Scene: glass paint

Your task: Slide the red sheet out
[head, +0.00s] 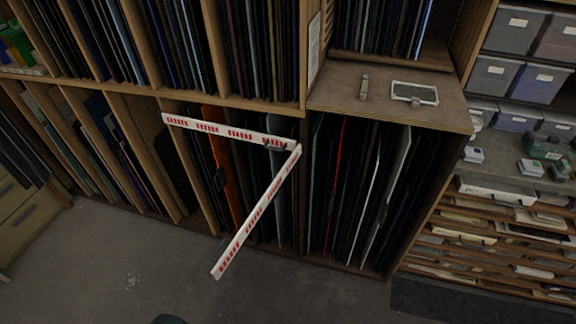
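The red sheet (334,175) stands upright on edge in the lower right compartment of the wooden rack (388,107). Only its thin red front edge shows, between dark sheets. A white sheet (370,185) and a pale grey sheet (392,180) stand to its right. A wider orange sheet (224,165) stands in the compartment to the left, partly behind a white bar. Neither of my grippers is in view.
A white L-shaped bar with red lettering (256,217) crosses in front of the left compartment, its corner near the middle divider. A metal piece (365,87) and a framed plate (414,93) lie on the ledge. The grey floor (110,265) in front is largely clear.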

